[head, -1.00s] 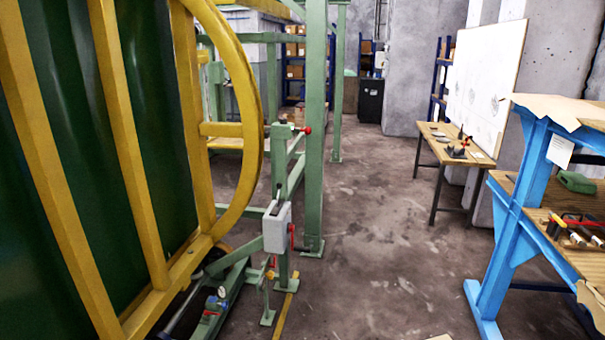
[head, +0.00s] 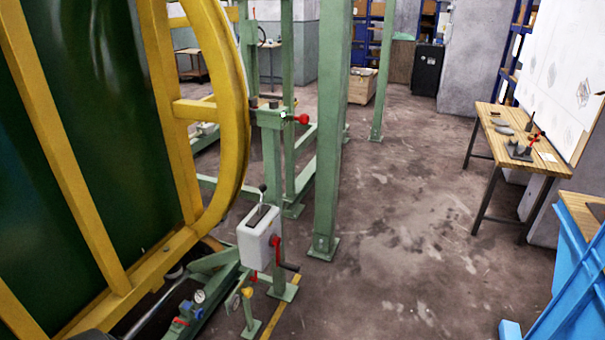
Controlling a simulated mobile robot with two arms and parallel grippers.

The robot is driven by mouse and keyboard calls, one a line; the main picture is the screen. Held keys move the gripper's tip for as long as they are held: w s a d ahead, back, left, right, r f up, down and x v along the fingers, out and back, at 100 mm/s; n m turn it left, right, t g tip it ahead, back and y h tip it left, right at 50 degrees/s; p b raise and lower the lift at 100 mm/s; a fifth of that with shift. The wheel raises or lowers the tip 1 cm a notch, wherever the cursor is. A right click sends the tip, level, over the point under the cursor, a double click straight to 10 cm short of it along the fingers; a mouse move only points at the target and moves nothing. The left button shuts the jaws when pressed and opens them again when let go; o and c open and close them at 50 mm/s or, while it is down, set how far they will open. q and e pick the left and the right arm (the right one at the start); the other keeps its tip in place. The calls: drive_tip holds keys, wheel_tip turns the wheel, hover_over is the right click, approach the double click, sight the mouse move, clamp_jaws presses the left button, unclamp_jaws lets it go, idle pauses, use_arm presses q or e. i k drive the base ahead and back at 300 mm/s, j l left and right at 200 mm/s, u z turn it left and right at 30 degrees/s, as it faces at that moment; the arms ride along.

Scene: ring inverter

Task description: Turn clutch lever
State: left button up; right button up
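Neither of my grippers is in view. A grey box (head: 254,240) is fixed on the green frame (head: 326,150) beside the yellow ring (head: 232,130). A short lever with a dark knob (head: 262,188) stands up from the slot in its top. A red crank with a dark handle (head: 277,252) is on its right side. Higher on a green post, a lever with a red ball knob (head: 302,119) points right. I cannot tell from the picture which of these is the clutch lever. Nothing touches them.
A gauge and small valves (head: 185,315) sit low on the green base at the lower left. A wooden table (head: 508,150) with small tools stands at the right. A blue bench frame (head: 575,290) fills the lower right corner. The concrete floor between is clear.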

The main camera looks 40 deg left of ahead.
sight(263, 187)
drive_tip(key=i+u, duration=0.2)
drive_tip(key=i, duration=0.25)
drive_tip(key=i+l+u, duration=0.2)
drive_tip(key=i, duration=0.25)
drive_tip(key=i+l+u, duration=0.25)
drive_tip(key=i, duration=0.2)
